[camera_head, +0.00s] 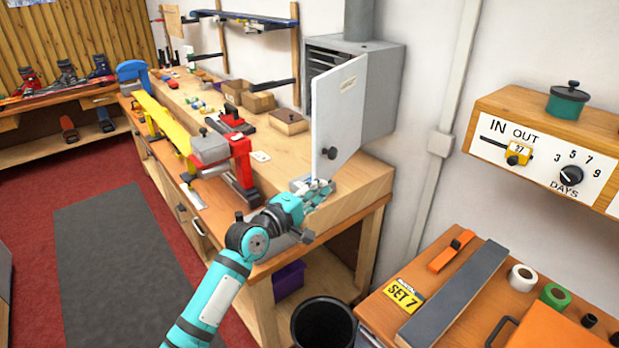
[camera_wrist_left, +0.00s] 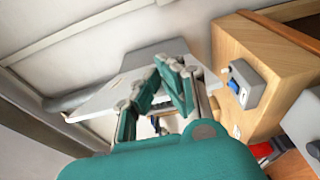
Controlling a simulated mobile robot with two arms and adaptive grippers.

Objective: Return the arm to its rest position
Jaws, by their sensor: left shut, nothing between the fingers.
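My left arm comes in from the bottom of the head view. Its teal and grey left gripper (camera_head: 318,192) is over the near right end of the wooden bench (camera_head: 355,203), just below the cabinet's open white door (camera_head: 342,112). The door and grey cabinet lie behind the fingertips there. I cannot tell whether the gripper touches the door. My right gripper is in neither view.
The grey cabinet (camera_head: 382,75) stands open on the bench. A red and grey vise (camera_head: 238,165) and a yellow ski (camera_head: 165,122) lie left of my arm. A black bin (camera_head: 323,322) is below. An orange-topped table (camera_head: 383,312) stands right. The floor mat (camera_head: 125,255) is clear.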

